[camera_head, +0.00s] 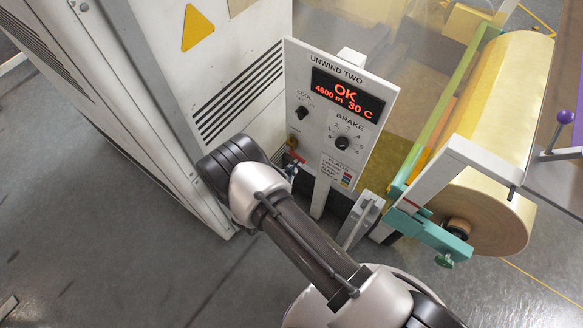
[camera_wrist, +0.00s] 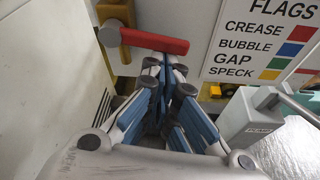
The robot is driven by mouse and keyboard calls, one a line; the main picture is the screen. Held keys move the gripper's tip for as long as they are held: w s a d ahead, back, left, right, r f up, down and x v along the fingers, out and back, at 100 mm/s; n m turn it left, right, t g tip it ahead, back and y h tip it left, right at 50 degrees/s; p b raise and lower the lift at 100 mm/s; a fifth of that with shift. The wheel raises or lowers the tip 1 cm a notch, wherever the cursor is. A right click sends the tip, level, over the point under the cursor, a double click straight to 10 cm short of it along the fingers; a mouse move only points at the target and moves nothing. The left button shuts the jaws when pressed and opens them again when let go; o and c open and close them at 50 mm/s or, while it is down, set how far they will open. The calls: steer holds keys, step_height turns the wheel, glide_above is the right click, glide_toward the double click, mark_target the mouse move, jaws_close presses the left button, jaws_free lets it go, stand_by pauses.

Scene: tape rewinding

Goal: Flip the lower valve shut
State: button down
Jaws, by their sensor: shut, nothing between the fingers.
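A valve with a brass body (camera_wrist: 113,37) and a red lever (camera_wrist: 153,41) shows at the upper left of the wrist view. The lever points right from the body, slightly downward in the picture. My gripper (camera_wrist: 167,68) is shut and empty, its fingertips just below the lever in the picture. I cannot tell whether they touch it.
The white UNWIND TWO panel (camera_head: 362,97) has knobs and a lit display reading OK. A grey box marked PUMP (camera_wrist: 252,118) stands right of my gripper. A large yellow roll (camera_head: 500,95) is at the right, and a white cabinet (camera_head: 215,70) at the left.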

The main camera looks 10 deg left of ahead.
steer(key=shift+d+r, duration=0.2)
steer(key=shift+r, duration=0.25)
stand_by(0.4)
steer(key=shift+f, duration=0.1)
steer(key=s+a+b, duration=0.1)
steer(key=s+a, duration=0.2)
steer(key=s, duration=0.6)
steer(key=shift+a+f, duration=0.3)
stand_by(0.5)
